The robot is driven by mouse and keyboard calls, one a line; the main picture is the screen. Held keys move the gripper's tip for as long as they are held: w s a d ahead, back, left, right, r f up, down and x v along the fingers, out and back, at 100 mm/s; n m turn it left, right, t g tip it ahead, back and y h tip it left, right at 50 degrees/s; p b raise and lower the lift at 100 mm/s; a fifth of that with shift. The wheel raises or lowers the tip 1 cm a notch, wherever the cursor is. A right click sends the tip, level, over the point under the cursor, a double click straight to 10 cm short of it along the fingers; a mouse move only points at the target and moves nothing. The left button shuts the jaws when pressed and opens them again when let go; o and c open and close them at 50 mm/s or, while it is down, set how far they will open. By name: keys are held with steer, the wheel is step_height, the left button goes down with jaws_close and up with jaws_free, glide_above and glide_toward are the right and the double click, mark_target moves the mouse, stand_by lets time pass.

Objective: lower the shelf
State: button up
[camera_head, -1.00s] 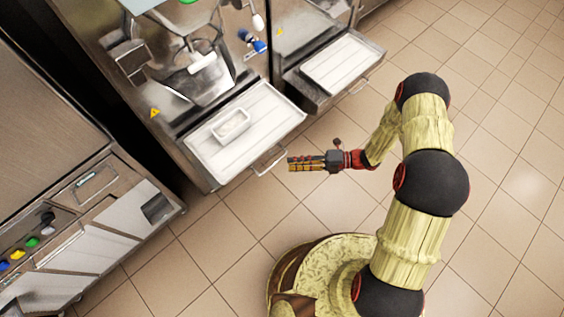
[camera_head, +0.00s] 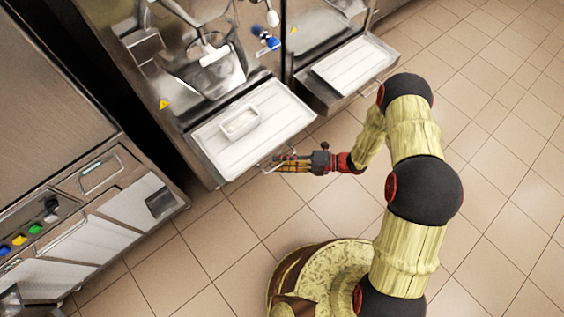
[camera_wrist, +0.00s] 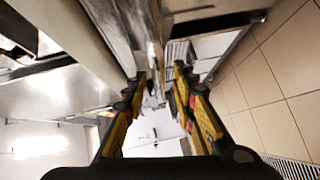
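The shelf (camera_head: 225,155) is a pale tray-like ledge with a metal rim on the front of the left freezer. A metal bar handle (camera_head: 266,166) sticks out from its front edge. A small white container (camera_head: 240,122) sits on the shelf. My gripper (camera_head: 278,162) is at the handle in the head view, its fingertips overlapping it. In the wrist view my gripper (camera_wrist: 158,75) has its two yellow-and-black fingers apart, with a gap between the tips. I cannot tell whether the handle lies between the fingers.
A second freezer with a similar shelf (camera_head: 352,65) stands to the right. Another steel machine (camera_head: 50,110) with coloured buttons (camera_head: 35,228) stands at the left. The tiled floor (camera_head: 500,200) is clear to the right and in front.

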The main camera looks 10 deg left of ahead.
steer(key=shift+c, duration=0.2)
jaws_close()
stand_by(0.7)
